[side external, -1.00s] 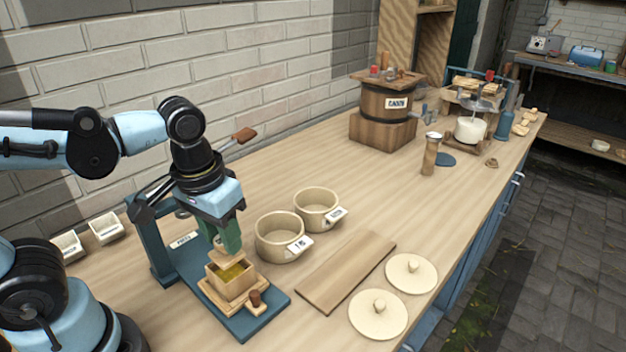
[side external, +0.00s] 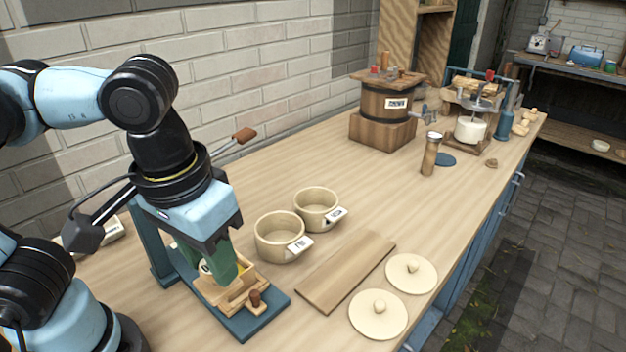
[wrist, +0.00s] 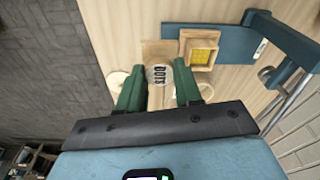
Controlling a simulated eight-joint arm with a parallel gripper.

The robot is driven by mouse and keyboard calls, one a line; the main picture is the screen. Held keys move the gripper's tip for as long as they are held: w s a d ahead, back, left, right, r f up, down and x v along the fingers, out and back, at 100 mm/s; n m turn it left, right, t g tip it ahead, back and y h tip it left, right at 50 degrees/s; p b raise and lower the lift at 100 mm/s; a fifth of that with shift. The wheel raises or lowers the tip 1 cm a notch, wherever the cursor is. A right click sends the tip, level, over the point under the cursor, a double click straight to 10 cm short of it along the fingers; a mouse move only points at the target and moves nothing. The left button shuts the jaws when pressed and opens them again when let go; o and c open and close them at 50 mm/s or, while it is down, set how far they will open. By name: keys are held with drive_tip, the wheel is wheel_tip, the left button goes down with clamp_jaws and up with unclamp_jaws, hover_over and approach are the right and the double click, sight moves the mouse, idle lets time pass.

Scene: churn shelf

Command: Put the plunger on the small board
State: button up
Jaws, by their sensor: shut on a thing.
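My gripper (side external: 222,266) is tilted just above and behind the wooden mold (side external: 238,298) on the blue press base. It is shut on the plunger, a pale wooden piece with a round lettered face that shows between the green fingers in the wrist view (wrist: 158,75). In the side view the fingers hide most of the plunger; a bit of its pale face (side external: 206,267) shows. The small board (side external: 345,272) is a flat, bare brown board on the table, right of the mold. In the wrist view, yellow material (wrist: 201,57) fills the mold.
Two labelled crocks (side external: 280,238) (side external: 317,210) stand behind the small board. Two round lids (side external: 377,314) (side external: 411,274) lie to its right. The press frame and its lever (side external: 243,136) rise beside my arm. A barrel churn (side external: 387,105) stands farther back.

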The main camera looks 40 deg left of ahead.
drive_tip(key=w+d+f, duration=0.4)
drive_tip(key=w+d, duration=0.4)
approach(325, 286)
drive_tip(key=shift+w+f, duration=0.1)
drive_tip(key=shift+w, duration=0.15)
drive_tip(key=shift+f, duration=2)
drive_tip(key=shift+f, duration=0.15)
drive_tip(key=o, duration=1)
